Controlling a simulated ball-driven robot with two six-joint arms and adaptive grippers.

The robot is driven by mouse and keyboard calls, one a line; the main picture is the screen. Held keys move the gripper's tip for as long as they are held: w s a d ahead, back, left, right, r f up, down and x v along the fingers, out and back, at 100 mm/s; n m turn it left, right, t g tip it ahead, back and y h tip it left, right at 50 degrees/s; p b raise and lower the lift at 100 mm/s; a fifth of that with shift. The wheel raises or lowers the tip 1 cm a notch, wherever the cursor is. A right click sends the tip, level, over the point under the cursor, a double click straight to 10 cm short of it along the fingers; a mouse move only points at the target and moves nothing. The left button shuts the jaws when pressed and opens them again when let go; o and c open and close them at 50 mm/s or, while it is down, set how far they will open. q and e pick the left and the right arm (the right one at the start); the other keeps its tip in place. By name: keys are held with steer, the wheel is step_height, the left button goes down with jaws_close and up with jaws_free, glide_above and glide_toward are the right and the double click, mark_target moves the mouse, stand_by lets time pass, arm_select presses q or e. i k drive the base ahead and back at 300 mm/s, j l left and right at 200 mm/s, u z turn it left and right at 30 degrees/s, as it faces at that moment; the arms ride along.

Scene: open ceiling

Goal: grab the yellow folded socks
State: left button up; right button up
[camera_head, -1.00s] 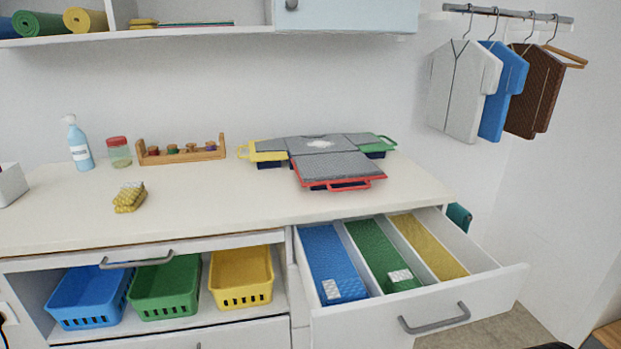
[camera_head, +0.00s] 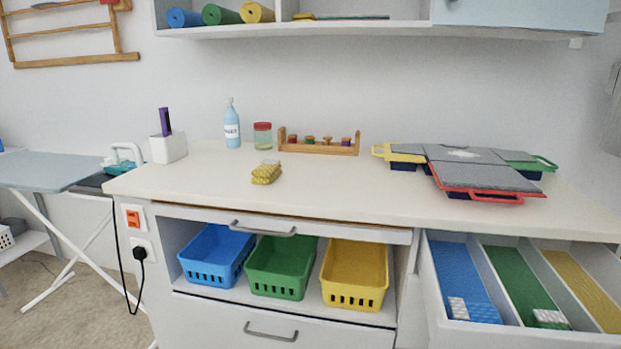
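The yellow folded socks (camera_head: 266,173) lie on the white countertop (camera_head: 220,190), left of its middle. They look like a small yellow bundle with a pale patch on top. Nothing covers them, and the counter around them is bare. Neither of my grippers shows in the head view.
A spray bottle (camera_head: 232,128), a red-lidded jar (camera_head: 263,137) and a wooden rack (camera_head: 320,148) stand behind the socks. Flat cases (camera_head: 470,172) lie at the right. An open drawer (camera_head: 461,333) juts out at lower right. An ironing board (camera_head: 45,170) stands at the left.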

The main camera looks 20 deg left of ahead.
mark_target(269, 171)
steer(key=i+j, duration=0.15)
steer(key=j, duration=0.25)
steer(key=i+j+z, duration=0.1)
steer(key=j, duration=0.3)
steer(key=i+j, duration=0.2)
steer(key=j, duration=0.2)
steer(key=i+j+z, duration=0.1)
steer(key=j, duration=0.3)
steer(key=i+j, duration=0.15)
steer(key=j, duration=0.25)
steer(key=z, duration=0.05)
